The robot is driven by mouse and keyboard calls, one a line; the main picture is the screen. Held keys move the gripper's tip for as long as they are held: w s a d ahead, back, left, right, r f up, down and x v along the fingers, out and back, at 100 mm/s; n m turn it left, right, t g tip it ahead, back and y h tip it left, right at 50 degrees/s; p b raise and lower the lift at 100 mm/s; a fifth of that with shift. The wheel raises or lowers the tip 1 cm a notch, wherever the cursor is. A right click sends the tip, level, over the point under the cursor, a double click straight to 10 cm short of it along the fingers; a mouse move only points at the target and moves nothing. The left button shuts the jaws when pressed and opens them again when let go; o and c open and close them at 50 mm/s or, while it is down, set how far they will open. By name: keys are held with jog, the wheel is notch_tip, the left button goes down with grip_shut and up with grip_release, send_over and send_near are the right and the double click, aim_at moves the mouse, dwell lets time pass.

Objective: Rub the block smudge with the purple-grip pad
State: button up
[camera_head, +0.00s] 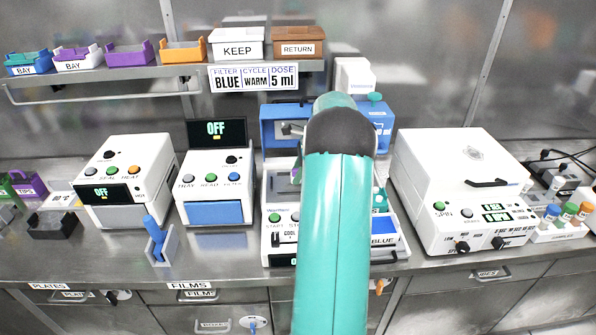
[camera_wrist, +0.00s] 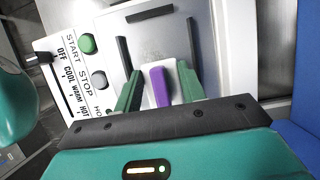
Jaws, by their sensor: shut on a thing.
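In the wrist view my gripper (camera_wrist: 160,92) is shut on the pad, with a green finger on each side of it. The pad has a purple grip (camera_wrist: 159,86) and a pale body. It is over the grey block plate (camera_wrist: 152,43) of the white machine, between black edge strips. I cannot tell whether the pad touches the plate.
Beside the plate are a green START button (camera_wrist: 87,43), a grey STOP button (camera_wrist: 93,80) and a mode slider (camera_wrist: 44,57).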

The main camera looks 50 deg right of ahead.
aim_at(271, 183)
jog(key=shift+f, duration=0.9)
jog(key=shift+w+a+r, duration=0.1)
jog(key=shift+w+a, duration=1.05)
jog(key=shift+w, duration=0.15)
jog(key=shift+w+a, duration=1.15)
jog(key=shift+w, duration=0.15)
jog(key=shift+w+a, duration=0.2)
jog(key=shift+w, duration=0.05)
jog(key=shift+c, duration=0.6)
jog(key=shift+s+d, duration=1.25)
jog(key=shift+s, duration=0.15)
jog(key=shift+c, duration=0.2)
jog(key=shift+s+d, duration=1.25)
jog(key=shift+s, duration=0.2)
jog(key=shift+f, duration=0.25)
jog(key=shift+a, duration=0.1)
